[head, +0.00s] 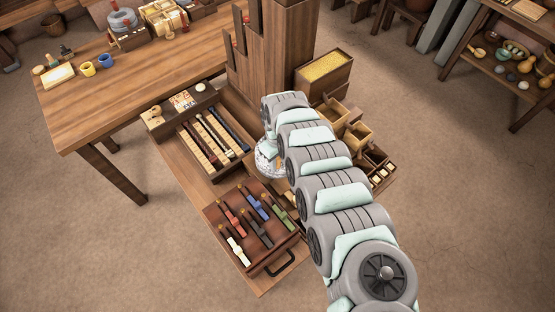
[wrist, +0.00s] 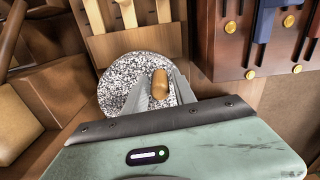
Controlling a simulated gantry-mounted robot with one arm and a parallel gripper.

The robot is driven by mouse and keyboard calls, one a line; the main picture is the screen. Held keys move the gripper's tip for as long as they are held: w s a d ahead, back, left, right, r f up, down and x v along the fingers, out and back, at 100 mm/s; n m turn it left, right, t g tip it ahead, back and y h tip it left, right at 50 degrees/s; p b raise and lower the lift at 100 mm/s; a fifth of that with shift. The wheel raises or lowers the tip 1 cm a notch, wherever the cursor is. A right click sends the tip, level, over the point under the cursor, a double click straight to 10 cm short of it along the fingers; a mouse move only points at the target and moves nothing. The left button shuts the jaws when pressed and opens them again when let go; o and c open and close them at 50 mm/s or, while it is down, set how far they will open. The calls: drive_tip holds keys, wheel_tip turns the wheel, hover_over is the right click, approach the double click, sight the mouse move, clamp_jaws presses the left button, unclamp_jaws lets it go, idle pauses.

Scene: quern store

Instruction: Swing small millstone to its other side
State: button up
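The small millstone (wrist: 120,75) is a round, speckled grey-and-white stone with a short tan wooden handle (wrist: 160,83) standing off its centre, towards the right in the wrist view. My gripper (wrist: 161,78) is at the handle, with one grey finger close along each side of it. The fingers look shut on it, though the contact faces are hidden. In the head view the millstone (head: 268,160) shows only in part, on the low wooden board (head: 185,165); my arm covers the rest of it and the gripper.
A tray of long rods (head: 212,142) lies to the left and a brown case with coloured tools (head: 255,222) in front. Slotted wooden uprights (head: 262,60) rise behind. A grain box (head: 324,75) and small wooden bins (head: 354,130) stand beyond the arm and to its right.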

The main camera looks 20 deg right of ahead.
clamp_jaws()
idle(1.1)
